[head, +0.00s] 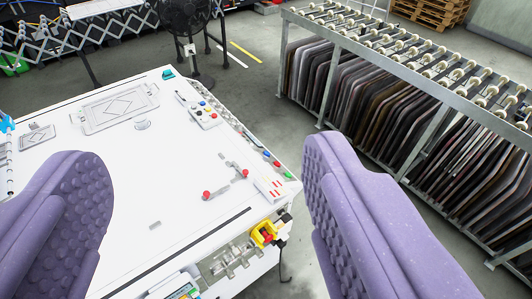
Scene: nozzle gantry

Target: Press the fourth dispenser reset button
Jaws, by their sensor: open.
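My gripper (205,150) shows as two purple, studded fingers, wide apart with nothing between them. They are above and in front of a white machine table (120,200). I cannot tell which control is the fourth dispenser reset button. A small control panel (205,113) with red and blue buttons sits near the table's far right edge. Several small coloured buttons (272,160), among them blue, red and green, line the right edge. Two red-knobbed levers (207,194) lie on the top. A yellow housing (264,233) with a red button is at the front right corner.
Grey framed plates (120,107) lie on the table's far part. A black fan (185,18) and a folding lattice barrier (85,25) stand behind. A roller rack (400,60) holding many upright panels stands at right, with grey floor between it and the table.

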